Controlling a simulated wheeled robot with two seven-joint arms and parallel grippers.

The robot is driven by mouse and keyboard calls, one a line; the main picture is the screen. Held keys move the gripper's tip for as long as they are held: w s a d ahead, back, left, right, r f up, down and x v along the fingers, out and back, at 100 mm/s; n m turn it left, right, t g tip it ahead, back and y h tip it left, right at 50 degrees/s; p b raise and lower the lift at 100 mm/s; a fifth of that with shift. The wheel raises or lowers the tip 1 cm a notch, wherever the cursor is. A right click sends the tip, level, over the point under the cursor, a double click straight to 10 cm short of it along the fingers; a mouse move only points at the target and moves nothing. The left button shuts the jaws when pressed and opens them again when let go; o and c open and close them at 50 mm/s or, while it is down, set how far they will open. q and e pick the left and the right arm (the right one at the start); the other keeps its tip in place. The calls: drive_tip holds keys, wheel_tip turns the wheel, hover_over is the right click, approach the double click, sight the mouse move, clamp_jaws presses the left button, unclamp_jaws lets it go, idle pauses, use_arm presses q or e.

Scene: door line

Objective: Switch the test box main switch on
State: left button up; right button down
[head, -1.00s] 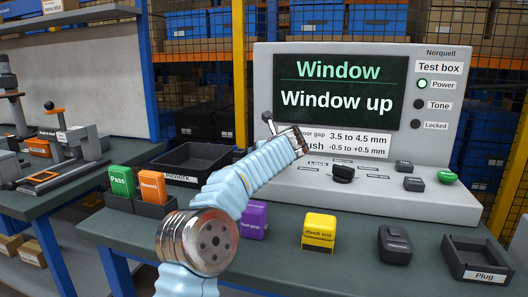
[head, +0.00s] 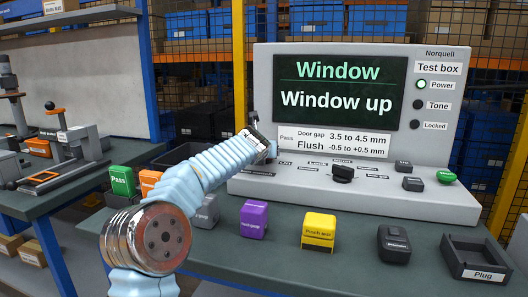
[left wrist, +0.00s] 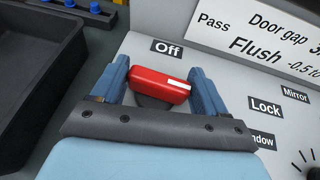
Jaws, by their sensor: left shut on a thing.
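The test box (head: 455,110) stands at the back of the bench, its screen reading "Window" and "Window up" and its Power lamp (head: 422,84) lit green. In the left wrist view its main switch (left wrist: 160,84) is a red handle with a white mark, lying nearly crosswise just below the "Off" label (left wrist: 168,48). My left gripper (left wrist: 157,88) is shut on this handle, one blue finger at each end. In the head view my left gripper (head: 262,140) is at the box's left side and hides the switch. My right gripper is not in view.
A black knob (head: 342,173) and several small keys sit on the box's sloping panel. Purple (head: 254,219), yellow (head: 319,231) and black (head: 394,244) blocks and the Plug tray (head: 478,262) line the bench front. A black tray (left wrist: 36,75) lies left of the box.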

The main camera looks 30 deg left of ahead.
use_arm(q)
drive_tip(key=shift+s+a+r+m+t+h, duration=0.15)
drive_tip(key=shift+r+m+t+h, duration=0.25)
drive_tip(key=shift+m+h, duration=0.45)
drive_tip(key=o, duration=0.8)
drive_tip(key=shift+o, duration=1)
drive_tip(key=shift+w+f, duration=0.2)
drive_tip(key=shift+w, duration=0.1)
drive_tip(key=shift+w+f, duration=0.15)
drive_tip(key=shift+w, duration=0.05)
drive_tip(key=b+v, duration=0.1)
drive_tip(key=v, duration=1.3)
drive_tip(key=shift+s+a+b, duration=0.1)
drive_tip(key=shift+b, duration=0.25)
